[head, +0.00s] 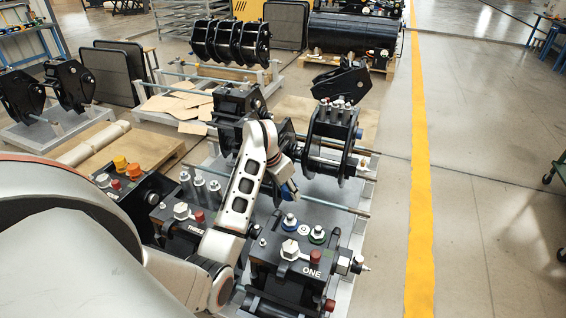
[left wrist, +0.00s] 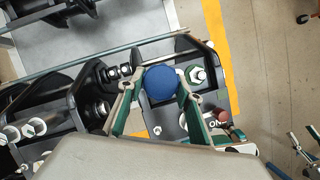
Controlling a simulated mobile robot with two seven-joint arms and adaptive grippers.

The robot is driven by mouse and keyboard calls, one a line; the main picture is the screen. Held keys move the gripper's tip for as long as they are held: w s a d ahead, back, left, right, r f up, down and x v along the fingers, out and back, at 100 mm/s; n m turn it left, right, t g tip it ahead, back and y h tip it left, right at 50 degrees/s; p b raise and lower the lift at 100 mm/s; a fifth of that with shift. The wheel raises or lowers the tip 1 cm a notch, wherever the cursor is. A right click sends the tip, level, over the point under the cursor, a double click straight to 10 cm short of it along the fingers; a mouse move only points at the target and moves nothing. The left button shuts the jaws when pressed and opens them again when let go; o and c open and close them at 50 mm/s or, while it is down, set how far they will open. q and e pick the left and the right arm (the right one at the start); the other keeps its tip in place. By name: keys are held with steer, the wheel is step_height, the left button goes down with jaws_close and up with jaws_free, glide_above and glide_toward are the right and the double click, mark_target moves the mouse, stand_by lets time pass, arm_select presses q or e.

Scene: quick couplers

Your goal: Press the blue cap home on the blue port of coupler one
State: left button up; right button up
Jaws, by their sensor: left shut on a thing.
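Coupler one (head: 290,262) is a dark block lettered ONE in the head view. On its top are a blue-ringed port (head: 290,221) and a green-ringed port (head: 317,235), both with pale fittings. My left gripper (head: 281,184) is shut on the blue cap (head: 289,190), just behind the blue-ringed port in the picture and apart from it. In the left wrist view the round blue cap (left wrist: 160,83) sits between the green-padded fingers. It hides what lies under it; a pale fitting (left wrist: 198,75) shows to its right.
A coupler lettered THREE (head: 192,228) stands left, with orange and red caps near it. A black bracket assembly (head: 331,140) stands behind coupler one on the grey pallet. A long rod (head: 322,203) lies just behind its ports.

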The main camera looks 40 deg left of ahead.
mark_target(290, 199)
arm_select(q)
steer(key=shift+s+d+f, duration=0.35)
steer(key=shift+d+f, duration=0.2)
steer(key=shift+f, duration=0.05)
arm_select(e)
steer(key=shift+w+d+r, duration=0.1)
arm_select(q)
steer(key=shift+f, duration=0.15)
arm_select(e)
steer(key=shift+w, duration=0.1)
arm_select(q)
steer(key=shift+f+b, duration=0.8)
step_height(290, 199, down, 2)
steer(key=shift+f+b, duration=0.15)
steer(key=shift+b, duration=0.75)
steer(key=shift+f+b, duration=0.5)
steer(key=shift+f, duration=0.3)
arm_select(e)
steer(key=shift+w+a+f+y, duration=0.25)
steer(key=shift+a+f, duration=0.2)
steer(key=shift+a, duration=0.15)
steer(key=shift+w+a+f+y, duration=0.15)
steer(key=shift+w+a+f, duration=0.05)
steer(key=shift+a+f, duration=0.3)
